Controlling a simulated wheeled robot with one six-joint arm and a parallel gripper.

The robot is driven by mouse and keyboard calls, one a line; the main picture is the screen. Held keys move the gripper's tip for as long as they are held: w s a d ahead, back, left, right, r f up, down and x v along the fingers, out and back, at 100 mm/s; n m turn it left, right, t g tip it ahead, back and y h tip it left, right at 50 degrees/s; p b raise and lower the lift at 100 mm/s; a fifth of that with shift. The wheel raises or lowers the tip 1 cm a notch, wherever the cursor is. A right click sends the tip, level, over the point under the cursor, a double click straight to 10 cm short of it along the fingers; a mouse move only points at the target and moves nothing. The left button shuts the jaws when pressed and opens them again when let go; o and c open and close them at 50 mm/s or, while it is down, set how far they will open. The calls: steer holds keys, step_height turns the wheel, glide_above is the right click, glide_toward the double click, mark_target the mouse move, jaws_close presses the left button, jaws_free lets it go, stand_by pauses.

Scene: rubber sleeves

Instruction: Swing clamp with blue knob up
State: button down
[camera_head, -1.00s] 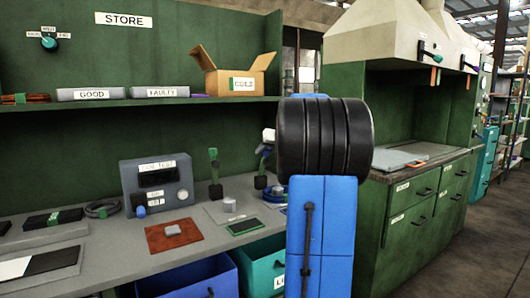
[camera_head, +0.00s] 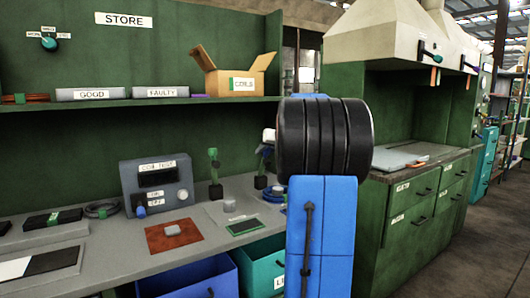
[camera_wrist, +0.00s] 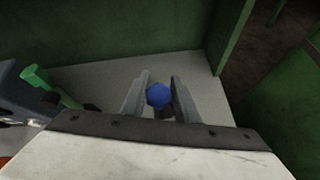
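The blue knob (camera_wrist: 158,95) of a clamp sits between the two fingers of my gripper (camera_wrist: 160,80) in the wrist view. The fingers lie close on either side of it; whether they press on it I cannot tell. In the head view this clamp (camera_head: 262,180) stands on the bench, partly hidden by my arm, with a pale part of my gripper (camera_head: 269,135) at its top. A second clamp with a green handle (camera_head: 213,158) stands upright to its left; its green handle (camera_wrist: 36,77) also shows at the left in the wrist view.
A grey tester box (camera_head: 157,184) stands left of the clamps. A brown mat (camera_head: 165,246) with a grey block and a pale plate (camera_head: 215,212) with a small cylinder lie in front. A shelf (camera_head: 150,101) with an open carton (camera_head: 212,82) runs above the bench.

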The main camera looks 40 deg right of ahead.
steer(key=c, duration=1.4)
jaws_free()
steer(key=shift+w+a+f, duration=0.15)
steer(key=shift+f, duration=0.2)
steer(key=shift+c, duration=0.2)
steer(key=shift+r, duration=0.15)
steer(key=shift+r, duration=0.1)
steer(key=shift+s+r, duration=0.2)
steer(key=shift+s, duration=0.2)
steer(key=v, duration=1.6)
steer(key=shift+s, duration=0.2)
